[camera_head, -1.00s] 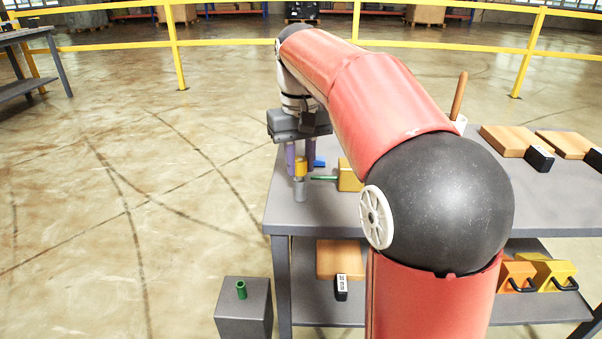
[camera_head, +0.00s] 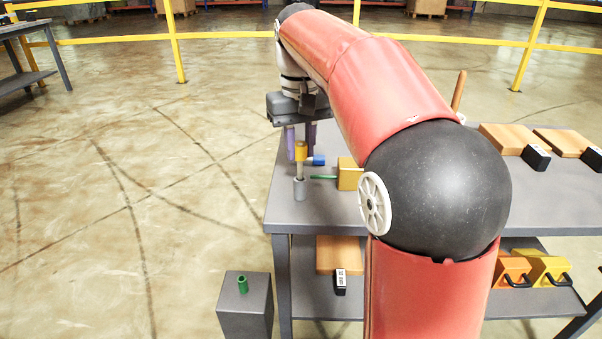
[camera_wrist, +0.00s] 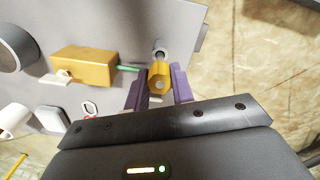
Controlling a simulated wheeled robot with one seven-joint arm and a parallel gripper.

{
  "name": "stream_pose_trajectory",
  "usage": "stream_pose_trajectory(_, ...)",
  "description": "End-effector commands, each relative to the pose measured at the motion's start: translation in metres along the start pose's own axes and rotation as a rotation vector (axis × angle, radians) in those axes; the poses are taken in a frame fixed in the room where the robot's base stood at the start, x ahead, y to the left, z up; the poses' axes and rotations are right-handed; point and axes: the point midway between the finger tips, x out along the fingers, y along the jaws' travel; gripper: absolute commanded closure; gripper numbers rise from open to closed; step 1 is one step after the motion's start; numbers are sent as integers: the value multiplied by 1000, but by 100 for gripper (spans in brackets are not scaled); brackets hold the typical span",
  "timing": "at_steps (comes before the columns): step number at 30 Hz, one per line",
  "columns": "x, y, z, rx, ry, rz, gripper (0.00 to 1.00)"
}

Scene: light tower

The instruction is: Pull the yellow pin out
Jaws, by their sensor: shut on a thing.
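The yellow pin (camera_head: 301,151) is upright, its yellow head between the purple fingers of my gripper (camera_head: 300,147). A thin shaft shows below the head and reaches down to the grey cylindrical socket (camera_head: 299,190) on the table. I cannot tell whether the shaft's tip is still inside the socket. In the wrist view my gripper (camera_wrist: 159,92) is shut on the pin's yellow head (camera_wrist: 159,78), with the grey socket (camera_wrist: 161,53) just beyond it.
A yellow block (camera_head: 349,174) with a green rod (camera_head: 323,177) stands right of the socket on the grey table (camera_head: 290,213). A blue piece (camera_head: 319,160) is close behind. A dark box (camera_head: 244,310) with a green tube stands on the floor at left.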

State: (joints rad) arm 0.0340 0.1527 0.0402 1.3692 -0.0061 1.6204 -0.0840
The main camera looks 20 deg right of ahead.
Motion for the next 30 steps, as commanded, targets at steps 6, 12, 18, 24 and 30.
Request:
stream_pose_trajectory(6,-9,0,0,0,1,0,100)
stream_pose_trajectory(12,-17,0,0,0,1,0,100)
stream_pose_trajectory(18,-25,0,0,0,2,0,100)
stream_pose_trajectory(24,-33,0,0,0,2,0,100)
stream_pose_trajectory(30,-39,0,0,0,1,0,100)
